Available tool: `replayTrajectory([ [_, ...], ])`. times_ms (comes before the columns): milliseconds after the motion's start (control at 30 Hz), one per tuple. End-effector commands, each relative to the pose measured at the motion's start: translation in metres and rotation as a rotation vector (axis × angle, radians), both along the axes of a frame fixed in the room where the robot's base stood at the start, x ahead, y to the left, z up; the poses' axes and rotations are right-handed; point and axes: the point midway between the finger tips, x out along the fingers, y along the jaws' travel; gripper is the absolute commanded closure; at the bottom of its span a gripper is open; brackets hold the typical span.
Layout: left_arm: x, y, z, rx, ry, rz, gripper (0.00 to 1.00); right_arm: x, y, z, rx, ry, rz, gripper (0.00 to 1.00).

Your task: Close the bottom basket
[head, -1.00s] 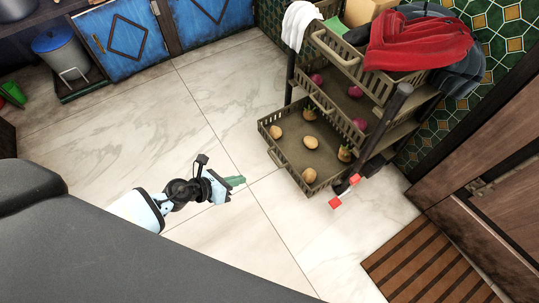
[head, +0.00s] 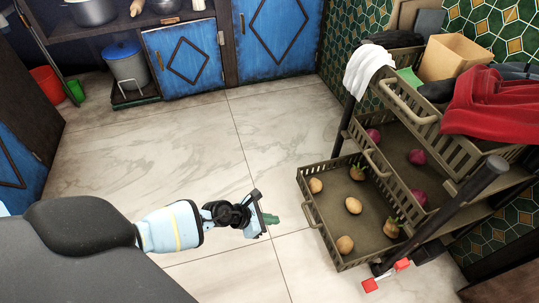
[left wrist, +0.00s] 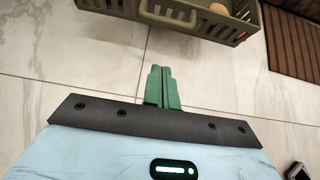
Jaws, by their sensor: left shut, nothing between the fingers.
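The bottom basket (head: 372,243) is a brown-grey slatted tray low on a rolling rack, pulled out toward the left. It holds potatoes and other vegetables. Its front side and handle (head: 312,214) face my left gripper (head: 271,219). The gripper has green fingers, is shut and empty, and is left of the basket, apart from it. In the left wrist view the closed fingers (left wrist: 162,88) point at the basket's front (left wrist: 185,22), with bare floor between. My right gripper is not in view.
Above it, a middle basket (head: 400,180) holds purple onions, and the top basket (head: 408,105) carries cloths. A dark post (head: 460,205) and red-tipped castor (head: 385,276) stand at the rack's right. Blue cabinets (head: 185,60) line the back. The tiled floor (head: 170,150) is clear.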

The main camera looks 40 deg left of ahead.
Motion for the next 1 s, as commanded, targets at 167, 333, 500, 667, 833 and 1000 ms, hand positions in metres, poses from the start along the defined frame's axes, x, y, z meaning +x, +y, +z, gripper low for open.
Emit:
replayTrajectory([
  [167,0.021,-0.017,-0.027,-0.002,0.003,0.001,1.0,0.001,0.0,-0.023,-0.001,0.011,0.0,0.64],
  [333,0.04,-0.032,-0.041,-0.002,0.0,0.0,1.0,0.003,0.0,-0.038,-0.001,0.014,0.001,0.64],
  [500,0.058,-0.045,-0.032,-0.002,0.0,0.0,1.0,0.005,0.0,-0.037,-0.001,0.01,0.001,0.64],
  [667,0.065,-0.051,-0.03,-0.001,0.001,0.0,1.0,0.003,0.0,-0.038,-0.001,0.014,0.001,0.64],
  [833,0.067,-0.053,-0.03,-0.001,0.0,0.001,1.0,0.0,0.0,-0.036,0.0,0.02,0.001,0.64],
  [1000,0.067,-0.053,-0.03,-0.001,0.0,0.001,1.0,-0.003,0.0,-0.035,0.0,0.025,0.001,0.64],
])
